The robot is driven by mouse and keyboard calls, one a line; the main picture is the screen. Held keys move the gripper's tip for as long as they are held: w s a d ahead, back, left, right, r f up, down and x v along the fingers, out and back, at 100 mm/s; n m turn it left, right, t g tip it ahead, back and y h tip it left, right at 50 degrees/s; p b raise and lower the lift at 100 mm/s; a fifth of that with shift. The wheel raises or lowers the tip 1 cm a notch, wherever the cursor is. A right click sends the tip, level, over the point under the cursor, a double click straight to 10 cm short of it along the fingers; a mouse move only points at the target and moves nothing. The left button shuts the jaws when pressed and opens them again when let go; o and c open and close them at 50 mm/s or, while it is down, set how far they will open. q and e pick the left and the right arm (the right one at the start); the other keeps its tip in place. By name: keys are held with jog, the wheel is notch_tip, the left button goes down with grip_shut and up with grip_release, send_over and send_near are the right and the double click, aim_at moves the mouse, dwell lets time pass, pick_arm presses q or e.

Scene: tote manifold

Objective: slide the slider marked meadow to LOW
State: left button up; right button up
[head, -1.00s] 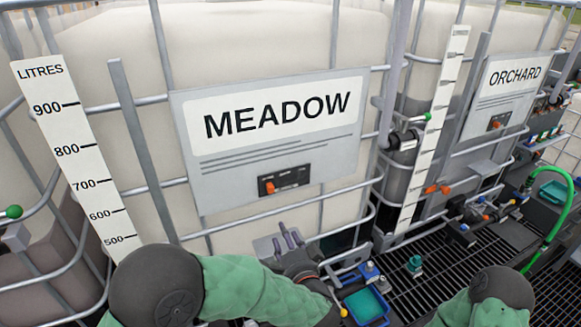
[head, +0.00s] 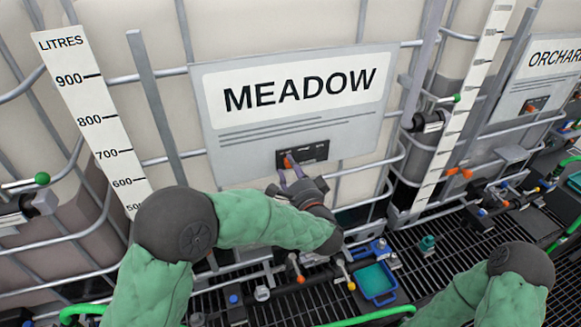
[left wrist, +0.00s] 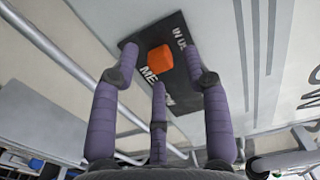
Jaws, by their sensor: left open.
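The slider marked meadow has an orange knob (head: 286,161) on a black plate (head: 315,152), low on the sign lettered MEADOW (head: 300,95). In the head view the knob is toward the plate's left end. My left gripper (head: 289,173) is open, its purple fingers pointing up at the knob. In the left wrist view the orange knob (left wrist: 160,58) lies between the spread fingers of the left gripper (left wrist: 157,68), with no clear contact. White lettering on the black plate (left wrist: 183,85) is partly hidden by the fingers. My right gripper is out of view.
A similar sign lettered ORCHARD (head: 545,75) with its own orange knob stands at the right. Metal cage bars (head: 165,158) surround the pale tanks. Below are a blue tray (head: 377,283), small valves and dark floor grating (head: 430,265).

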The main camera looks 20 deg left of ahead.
pick_arm(q)
jog(key=shift+w+a, duration=0.25)
jog(key=shift+w, duration=0.2)
grip_shut()
jog(key=shift+d, duration=0.1)
